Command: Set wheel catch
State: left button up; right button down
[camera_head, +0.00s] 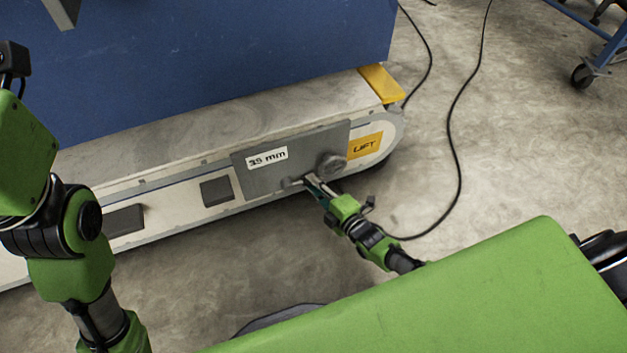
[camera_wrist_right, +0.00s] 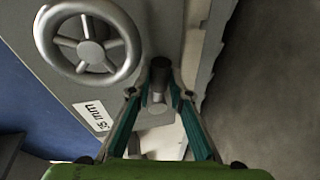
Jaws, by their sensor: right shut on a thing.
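The grey handwheel (camera_head: 331,165) sits on a grey panel (camera_head: 262,178) low on the machine's side. In the right wrist view the wheel (camera_wrist_right: 88,42) shows its round rim, spokes and hub at the upper left. The catch, a short grey round peg (camera_wrist_right: 157,98), stands out from the same panel beside the wheel. My right gripper (camera_head: 310,184) reaches the panel just below and left of the wheel. Its fingers (camera_wrist_right: 159,92) are on both sides of the peg and shut on it. My left arm shows at the left, but its gripper is not seen.
A "35 mm" label (camera_head: 267,157) and a yellow "LIFT" label (camera_head: 365,145) flank the wheel. A large blue body (camera_head: 220,60) rises above the base. A black cable (camera_head: 457,150) lies on the floor at right. Open concrete floor lies in front of the base.

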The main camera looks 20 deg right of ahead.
jog(key=shift+r+n+p, duration=0.45)
jog(key=shift+n+p, duration=0.15)
jog(key=shift+p, duration=0.2)
jog(key=c, duration=1.9)
grip_release()
jog(key=shift+v, duration=4.05)
jog(key=shift+a+r, duration=0.1)
jog(key=shift+a, duration=0.05)
